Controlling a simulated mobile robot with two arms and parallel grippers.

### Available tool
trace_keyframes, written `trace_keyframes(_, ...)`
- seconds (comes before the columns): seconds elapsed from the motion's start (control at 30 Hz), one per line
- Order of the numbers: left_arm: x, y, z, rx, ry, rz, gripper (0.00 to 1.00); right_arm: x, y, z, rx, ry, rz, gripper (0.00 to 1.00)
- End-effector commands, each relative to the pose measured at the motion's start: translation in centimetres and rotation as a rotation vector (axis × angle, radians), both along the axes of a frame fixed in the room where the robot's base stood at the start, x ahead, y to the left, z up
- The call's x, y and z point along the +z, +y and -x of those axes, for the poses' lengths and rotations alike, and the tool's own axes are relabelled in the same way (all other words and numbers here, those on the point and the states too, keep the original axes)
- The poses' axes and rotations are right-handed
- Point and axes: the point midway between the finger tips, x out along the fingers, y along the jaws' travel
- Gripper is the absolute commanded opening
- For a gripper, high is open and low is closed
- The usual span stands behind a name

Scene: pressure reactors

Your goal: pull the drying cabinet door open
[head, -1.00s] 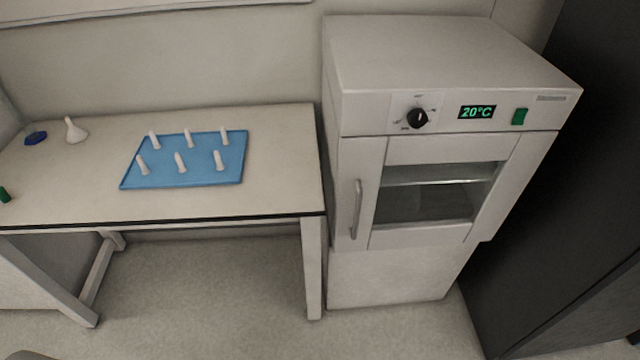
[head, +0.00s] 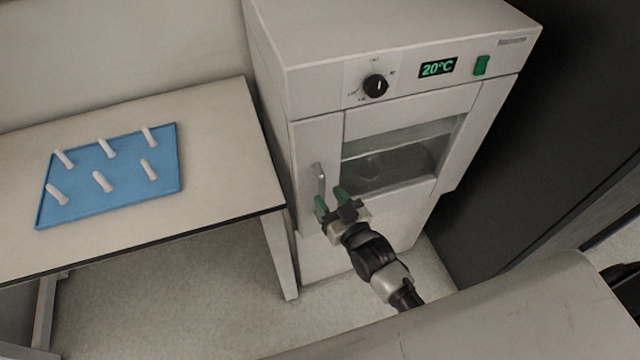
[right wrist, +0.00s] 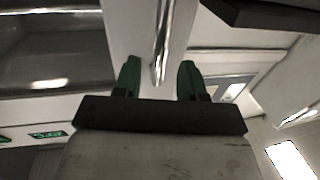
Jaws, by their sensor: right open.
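The drying cabinet (head: 300,75) is a white box with a dial, a 20°C display and a green switch on top of its front. Its door (head: 318,135) is shut and has a glass window (head: 400,160). A vertical metal handle (head: 320,178) is on the door's left side; it also shows in the right wrist view (right wrist: 162,45). My right gripper (head: 331,198) is open with green fingertips, close to the handle's lower part. In the right wrist view the handle lies between the lines of the two fingers (right wrist: 158,80), apart from both. My left gripper is out of view.
A white table (head: 225,150) with a blue peg tray (head: 110,205) stands left of the cabinet. A dark tall unit (head: 540,130) stands close on the right. Open floor (head: 170,310) shows below the table.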

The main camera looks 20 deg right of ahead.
Motion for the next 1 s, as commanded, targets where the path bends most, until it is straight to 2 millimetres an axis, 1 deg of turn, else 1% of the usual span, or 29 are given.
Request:
trace_keyframes(0.03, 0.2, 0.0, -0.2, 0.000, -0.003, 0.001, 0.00, 0.2, 0.2, -1.0, 0.000, -0.002, 0.000, 0.41)
trace_keyframes(0.1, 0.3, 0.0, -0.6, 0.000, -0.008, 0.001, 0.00, 0.1, 0.5, -1.9, 0.000, -0.001, 0.000, 0.41)
trace_keyframes(0.23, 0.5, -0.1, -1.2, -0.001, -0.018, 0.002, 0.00, 0.0, 0.8, -3.2, 0.001, 0.001, -0.001, 0.41)
trace_keyframes(0.37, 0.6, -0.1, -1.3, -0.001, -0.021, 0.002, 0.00, 0.0, 0.9, -3.7, 0.001, 0.001, -0.001, 0.41)
trace_keyframes(0.6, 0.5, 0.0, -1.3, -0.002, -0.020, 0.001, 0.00, -0.1, 0.9, -3.7, 0.001, 0.001, -0.001, 0.41)
trace_keyframes(0.67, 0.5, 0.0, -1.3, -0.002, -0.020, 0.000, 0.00, -0.1, 0.9, -3.7, 0.001, 0.001, -0.001, 0.34)
trace_keyframes(0.7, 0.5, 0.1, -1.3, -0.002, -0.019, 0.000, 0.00, -0.1, 0.9, -3.7, 0.001, 0.001, 0.000, 0.27)
trace_keyframes(0.87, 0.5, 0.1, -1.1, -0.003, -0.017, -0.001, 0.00, 0.0, 0.9, -3.7, 0.000, 0.001, 0.000, 0.03)
trace_keyframes(0.9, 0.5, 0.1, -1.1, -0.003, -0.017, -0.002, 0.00, 0.0, 0.9, -3.7, 0.000, 0.001, 0.000, 0.00)
trace_keyframes(1.0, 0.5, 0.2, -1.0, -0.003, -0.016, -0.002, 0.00, 0.0, 0.9, -3.7, 0.001, 0.001, 0.000, 0.00)
